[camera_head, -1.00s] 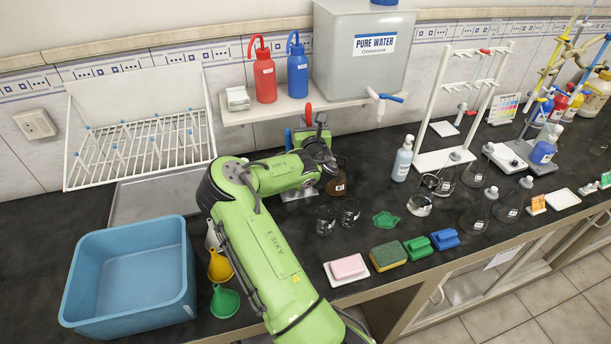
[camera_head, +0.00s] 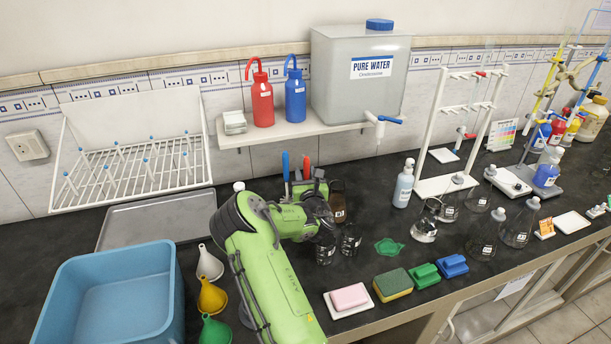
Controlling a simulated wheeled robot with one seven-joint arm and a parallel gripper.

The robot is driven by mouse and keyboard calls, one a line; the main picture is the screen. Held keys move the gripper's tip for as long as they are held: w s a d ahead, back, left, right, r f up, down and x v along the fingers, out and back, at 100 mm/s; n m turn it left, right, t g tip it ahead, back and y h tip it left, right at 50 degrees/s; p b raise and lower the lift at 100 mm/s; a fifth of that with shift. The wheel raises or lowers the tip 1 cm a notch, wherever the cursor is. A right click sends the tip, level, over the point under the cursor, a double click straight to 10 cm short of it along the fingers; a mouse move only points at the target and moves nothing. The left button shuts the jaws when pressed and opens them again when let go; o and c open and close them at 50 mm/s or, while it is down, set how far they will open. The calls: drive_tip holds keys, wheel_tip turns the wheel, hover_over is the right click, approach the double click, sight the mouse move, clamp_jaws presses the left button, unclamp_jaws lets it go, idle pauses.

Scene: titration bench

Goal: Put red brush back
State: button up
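The red brush (camera_head: 306,168) shows only as a red handle tip, upright above the dark parts of my gripper. My gripper (camera_head: 306,187) is behind my green wrist, and its fingers are mostly hidden. The red handle keeps its place against the gripper as both move, so the gripper appears shut on it. The blue-handled brush (camera_head: 285,164) stands upright just left, its tip at about the same height in the picture. The lower parts of both brushes and whatever supports them are hidden by my arm.
An amber bottle (camera_head: 338,203) and dark small glassware (camera_head: 350,240) stand close to the right of my wrist. Funnels (camera_head: 211,297) and a blue basin (camera_head: 108,302) are at left. A shelf (camera_head: 250,132) with red and blue wash bottles is behind.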

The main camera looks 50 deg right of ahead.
drive_tip(key=shift+o, duration=0.8)
drive_tip(key=shift+r, duration=0.1)
